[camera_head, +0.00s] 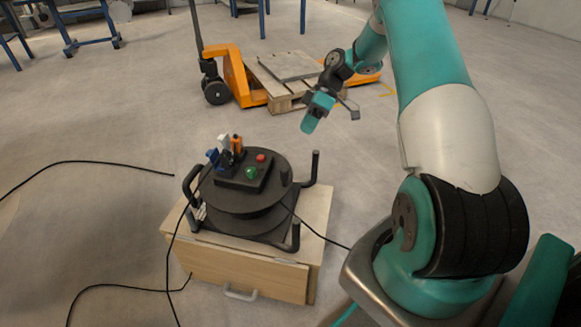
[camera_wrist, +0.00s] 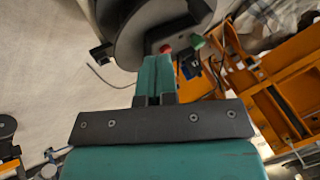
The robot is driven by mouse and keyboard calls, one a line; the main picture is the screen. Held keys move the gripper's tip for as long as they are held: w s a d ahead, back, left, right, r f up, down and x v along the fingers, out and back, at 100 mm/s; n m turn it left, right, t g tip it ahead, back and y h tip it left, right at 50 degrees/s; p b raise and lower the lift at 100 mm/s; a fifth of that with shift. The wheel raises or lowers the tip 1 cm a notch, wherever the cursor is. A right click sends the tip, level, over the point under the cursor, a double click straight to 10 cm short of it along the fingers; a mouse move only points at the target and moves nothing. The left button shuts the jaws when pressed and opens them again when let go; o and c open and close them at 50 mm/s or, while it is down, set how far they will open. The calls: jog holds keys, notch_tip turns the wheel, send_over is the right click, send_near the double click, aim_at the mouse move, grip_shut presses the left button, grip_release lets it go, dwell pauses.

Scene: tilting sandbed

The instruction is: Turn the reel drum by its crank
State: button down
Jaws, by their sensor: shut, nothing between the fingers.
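The dark grey reel drum (camera_head: 230,198) stands on a wooden cabinet in the head view. A control box with a red button (camera_head: 261,158) and a green button (camera_head: 250,173) sits on top. A short dark knob (camera_head: 286,173) rises at the drum's right edge; I cannot tell for sure that it is the crank's grip. My gripper (camera_head: 308,127) is up and to the right of the drum, apart from it, pointing down. In the wrist view the drum (camera_wrist: 128,40) shows beyond my gripper (camera_wrist: 156,62). Its teal fingers are together and empty.
The wooden cabinet (camera_head: 235,272) has a grey handle in front. Dark upright bars of the reel's frame (camera_head: 315,168) flank the drum. Black cables (camera_head: 85,163) run over the floor. An orange pallet truck (camera_head: 236,78) with a wooden pallet stands behind. The floor between is clear.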

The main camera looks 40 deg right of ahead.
jog(key=b, duration=0.4)
send_near(291, 177)
jog(key=w+a+f, duration=0.3)
jog(key=s+a, duration=0.2)
jog(key=shift+s+a+b, duration=0.2)
jog(key=shift+a+b, duration=0.05)
jog(key=shift+b, duration=0.15)
jog(key=shift+s+a, duration=0.3)
jog(key=shift+a, duration=0.05)
jog(key=shift+s+r, duration=0.15)
